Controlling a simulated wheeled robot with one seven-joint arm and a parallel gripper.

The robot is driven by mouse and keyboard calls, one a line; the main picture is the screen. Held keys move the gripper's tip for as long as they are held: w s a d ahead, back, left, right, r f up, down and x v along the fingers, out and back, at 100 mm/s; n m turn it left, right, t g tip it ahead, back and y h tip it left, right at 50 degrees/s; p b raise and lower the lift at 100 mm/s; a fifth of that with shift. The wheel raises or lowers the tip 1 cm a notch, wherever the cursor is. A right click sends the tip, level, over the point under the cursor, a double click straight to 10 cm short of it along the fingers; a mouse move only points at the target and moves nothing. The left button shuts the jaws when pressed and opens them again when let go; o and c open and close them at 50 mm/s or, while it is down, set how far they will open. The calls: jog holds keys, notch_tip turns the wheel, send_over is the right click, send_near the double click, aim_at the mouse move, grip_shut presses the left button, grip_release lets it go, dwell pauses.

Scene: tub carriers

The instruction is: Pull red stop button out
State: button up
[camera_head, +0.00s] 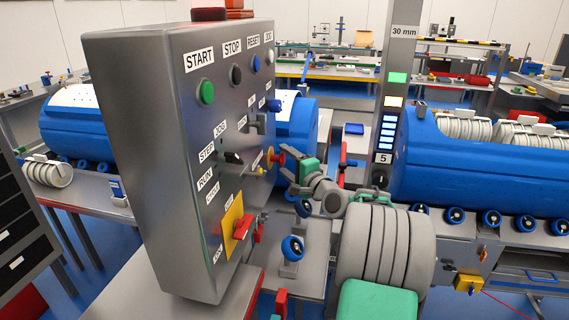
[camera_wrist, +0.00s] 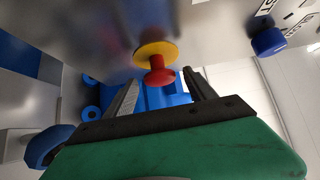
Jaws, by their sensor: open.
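The red stop button (camera_head: 280,159) with its yellow collar (camera_head: 269,157) sticks out from the front of the grey control cabinet (camera_head: 145,160). In the wrist view the red button (camera_wrist: 157,75) has a round head on a short stem, before the yellow disc (camera_wrist: 155,50). My gripper (camera_wrist: 163,82) is open, one finger at each side of the button in the picture, with gaps between. I cannot tell how far the tips reach along the button. In the head view my gripper (camera_head: 288,172) is close to the button, its fingertips small and partly unclear.
The panel also carries a green START button (camera_head: 206,92), a black STOP button (camera_head: 236,74), a blue RESET button (camera_head: 255,64) and a red rotary switch on a yellow plate (camera_head: 233,226). A grey post (camera_head: 392,110) and blue tub (camera_head: 480,162) stand to the right.

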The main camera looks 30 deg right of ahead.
jog(key=s+b, duration=0.1)
jog(key=s, duration=0.6)
jog(key=shift+s, duration=0.4)
jog(key=shift+d, duration=0.1)
